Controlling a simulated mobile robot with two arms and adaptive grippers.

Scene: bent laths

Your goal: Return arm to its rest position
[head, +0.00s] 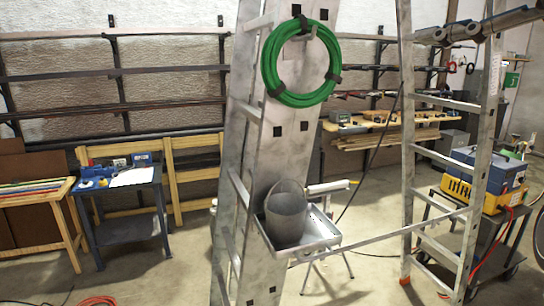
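Neither gripper can be made out in the head view, so I cannot see whether they hold anything. A dark grey tubular shape enters at the top right, in front of or against the ladder; I cannot tell whether it is part of my arm. No other arm part is clear.
A metal ladder (485,150) stands at right, near a cart with a blue-and-yellow machine (485,180). A tall metal upright (300,145) carries a green hose coil (268,62) and a tray (325,232) with a grey bucket (287,222).

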